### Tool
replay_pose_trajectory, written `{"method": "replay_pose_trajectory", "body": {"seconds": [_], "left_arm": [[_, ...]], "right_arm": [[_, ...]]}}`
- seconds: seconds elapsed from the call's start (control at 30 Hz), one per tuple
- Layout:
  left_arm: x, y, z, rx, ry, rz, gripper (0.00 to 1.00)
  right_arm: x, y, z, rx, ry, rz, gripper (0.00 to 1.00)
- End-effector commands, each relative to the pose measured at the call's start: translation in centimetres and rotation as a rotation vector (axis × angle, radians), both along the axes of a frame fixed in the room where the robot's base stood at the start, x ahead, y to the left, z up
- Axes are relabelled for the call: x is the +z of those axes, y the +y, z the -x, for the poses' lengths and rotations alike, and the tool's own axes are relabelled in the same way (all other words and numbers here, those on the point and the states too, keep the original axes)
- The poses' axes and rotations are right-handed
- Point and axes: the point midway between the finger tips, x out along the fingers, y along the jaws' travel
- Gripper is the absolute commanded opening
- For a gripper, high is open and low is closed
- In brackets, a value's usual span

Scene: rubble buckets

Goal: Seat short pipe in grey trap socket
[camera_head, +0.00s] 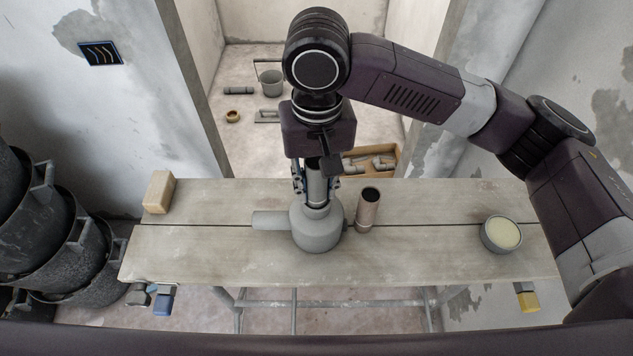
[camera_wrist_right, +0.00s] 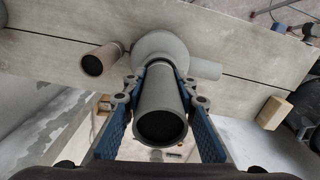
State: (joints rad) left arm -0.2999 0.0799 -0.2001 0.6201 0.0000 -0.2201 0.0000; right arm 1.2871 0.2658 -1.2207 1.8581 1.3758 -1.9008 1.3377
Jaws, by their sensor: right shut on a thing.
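The grey trap (camera_head: 317,236) stands upright on the plank table, with its side pipe pointing left and its socket facing up. My right gripper (camera_head: 316,184) points down over it, shut on the grey short pipe (camera_head: 318,190). The pipe is upright, and its lower end meets the socket mouth; I cannot tell how deep it sits. In the right wrist view the blue-padded fingers flank the short pipe (camera_wrist_right: 160,115), with the trap (camera_wrist_right: 162,50) beyond its far end. My left gripper does not show.
A brownish pipe (camera_head: 368,210) stands close right of the trap. A round tin (camera_head: 501,234) is at the right and a tan block (camera_head: 159,192) at the far left of the table (camera_head: 430,255). Black buckets (camera_head: 85,262) are stacked at left. Table surface between these is clear.

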Motion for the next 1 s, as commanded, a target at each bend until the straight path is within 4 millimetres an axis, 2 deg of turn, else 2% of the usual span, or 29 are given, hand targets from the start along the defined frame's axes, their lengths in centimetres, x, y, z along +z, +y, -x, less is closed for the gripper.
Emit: {"method": "replay_pose_trajectory", "body": {"seconds": [0.17,0.2,0.37,0.63,0.73,0.87,1.0], "left_arm": [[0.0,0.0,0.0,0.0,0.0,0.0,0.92],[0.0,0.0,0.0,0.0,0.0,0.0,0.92],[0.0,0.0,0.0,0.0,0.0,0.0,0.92],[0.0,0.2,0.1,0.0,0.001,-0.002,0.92],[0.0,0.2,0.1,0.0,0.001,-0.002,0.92],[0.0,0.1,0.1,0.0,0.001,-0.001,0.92],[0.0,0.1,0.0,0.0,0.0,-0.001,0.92]], "right_arm": [[0.0,0.0,0.0,0.0,-0.001,0.0,0.01],[0.0,0.0,0.0,0.0,-0.001,0.0,0.3],[0.0,0.0,0.0,0.0,-0.001,0.0,0.46],[0.1,0.0,0.0,0.0,-0.001,0.0,0.46],[0.7,0.0,-0.1,0.0,-0.003,-0.001,0.46],[2.8,0.1,-0.1,-0.001,-0.005,-0.002,0.46],[5.9,0.1,-0.1,0.0,-0.005,-0.002,0.46]]}}
